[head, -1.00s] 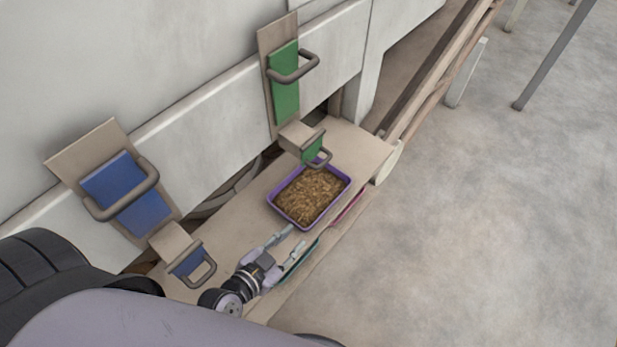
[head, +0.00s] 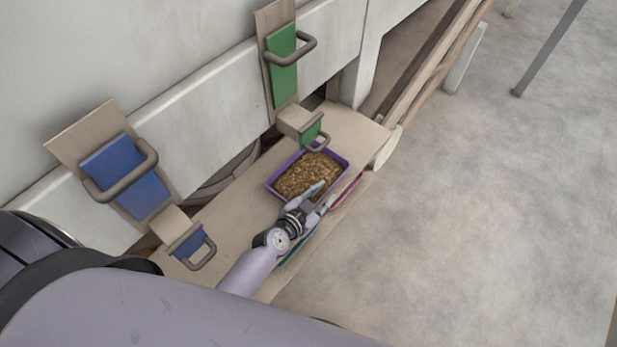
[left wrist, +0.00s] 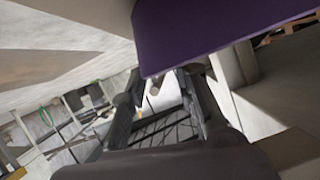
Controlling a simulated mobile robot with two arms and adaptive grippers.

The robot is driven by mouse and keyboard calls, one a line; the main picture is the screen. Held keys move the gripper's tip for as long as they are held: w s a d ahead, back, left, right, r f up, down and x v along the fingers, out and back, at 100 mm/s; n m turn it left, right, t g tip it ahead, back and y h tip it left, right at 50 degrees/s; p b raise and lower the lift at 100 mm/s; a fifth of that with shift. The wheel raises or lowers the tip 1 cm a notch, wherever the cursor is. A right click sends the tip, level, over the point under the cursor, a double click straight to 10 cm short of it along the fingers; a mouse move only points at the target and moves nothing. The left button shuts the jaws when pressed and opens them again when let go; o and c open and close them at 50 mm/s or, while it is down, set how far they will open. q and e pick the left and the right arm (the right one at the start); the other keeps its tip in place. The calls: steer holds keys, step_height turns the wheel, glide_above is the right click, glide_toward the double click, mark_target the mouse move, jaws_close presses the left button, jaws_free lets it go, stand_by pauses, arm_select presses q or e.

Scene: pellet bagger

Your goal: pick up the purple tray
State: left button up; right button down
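The purple tray (head: 270,184) is full of brown pellets. It sits on the beige ledge under the green chute, and its near edge is partly hidden by my left gripper (head: 324,191). That gripper is at the near side of the tray, with one finger over the near rim and the other outside it. In the left wrist view the tray's purple wall (left wrist: 215,28) fills the top, close to the gripper (left wrist: 168,85), whose fingers are apart. I cannot tell whether they touch the tray. My right gripper is in neither view.
The green chute's handle (head: 316,146) stands right by the tray's far edge. A blue chute (head: 128,178) with handles is at the left. The ledge (head: 235,212) is bare left of the tray. A pink edge (head: 347,192) shows along its front. Open floor lies to the right.

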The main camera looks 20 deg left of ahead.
arm_select(q)
steer(key=shift+x, duration=1.1)
steer(key=shift+s, duration=0.15)
jaws_close()
